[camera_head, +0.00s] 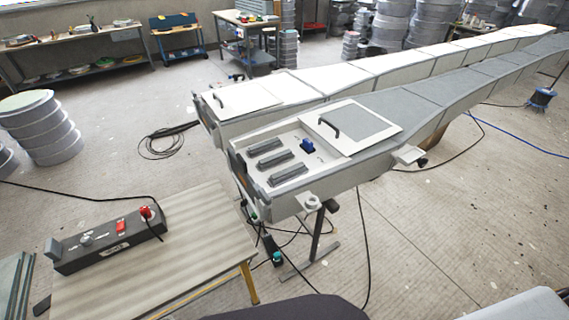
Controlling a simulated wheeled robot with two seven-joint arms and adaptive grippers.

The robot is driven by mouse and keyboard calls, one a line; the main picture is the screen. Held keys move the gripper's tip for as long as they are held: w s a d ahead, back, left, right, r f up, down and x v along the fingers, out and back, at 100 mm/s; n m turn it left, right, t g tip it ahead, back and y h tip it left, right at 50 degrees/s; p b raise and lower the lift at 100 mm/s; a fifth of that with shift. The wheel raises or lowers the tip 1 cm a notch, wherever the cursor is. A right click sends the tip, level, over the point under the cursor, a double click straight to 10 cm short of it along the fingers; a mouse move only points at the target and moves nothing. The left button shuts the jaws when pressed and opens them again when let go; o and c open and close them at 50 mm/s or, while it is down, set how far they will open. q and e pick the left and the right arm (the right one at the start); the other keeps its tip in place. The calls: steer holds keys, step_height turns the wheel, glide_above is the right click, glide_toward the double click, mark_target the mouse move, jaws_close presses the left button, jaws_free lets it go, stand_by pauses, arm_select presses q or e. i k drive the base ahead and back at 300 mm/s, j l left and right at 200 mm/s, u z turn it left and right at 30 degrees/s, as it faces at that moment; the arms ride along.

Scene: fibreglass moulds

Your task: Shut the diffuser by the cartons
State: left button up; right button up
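I cannot make out a diffuser or any cartons in the head view. Neither of my grippers shows. The nearest large object is a long grey mould (465,84), with a white panel at its near end. That panel carries a hatch with a black handle (329,128), a blue knob (307,146) and several grey bars (270,158).
A wooden table (190,245) at front left bears a dark control box (108,241) with red switches. A second, white mould (400,62) lies alongside. Round stacks (42,125) stand at left, benches (85,45) behind. Cables (365,240) cross the floor; floor at right is mostly open.

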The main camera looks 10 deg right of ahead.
mark_target(349, 126)
steer(key=l, duration=0.7)
steer(key=i+l, duration=0.15)
steer(key=l, duration=1.25)
steer(key=i, duration=0.05)
